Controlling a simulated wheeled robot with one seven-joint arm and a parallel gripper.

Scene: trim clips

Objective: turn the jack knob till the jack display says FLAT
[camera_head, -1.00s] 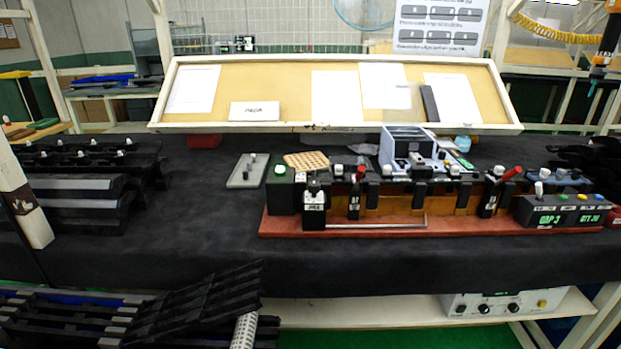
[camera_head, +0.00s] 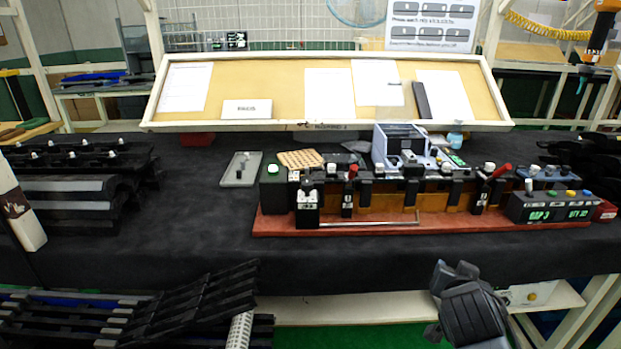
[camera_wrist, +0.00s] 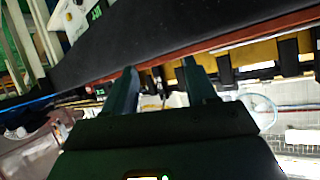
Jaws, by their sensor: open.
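A small black block with a pale top (camera_head: 307,205) stands at the front left end of the red fixture base; it may be the jack, but its lettering is too small to read. I cannot tell which part is the jack knob or which is the jack display. No readable FLAT shows. My gripper (camera_wrist: 160,80) is open and empty in the wrist view, with the red base edge and dark clips beyond its two fingers. In the head view, my dark arm end (camera_head: 468,305) is low at the right, in front of the table.
The red fixture base (camera_head: 400,226) carries several black clips and red-handled levers. A dark box with green displays (camera_head: 553,208) stands at its right end. A grey plate (camera_head: 240,169) lies at the left. Black racks (camera_head: 70,190) fill the far left. The black cloth before the fixture is clear.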

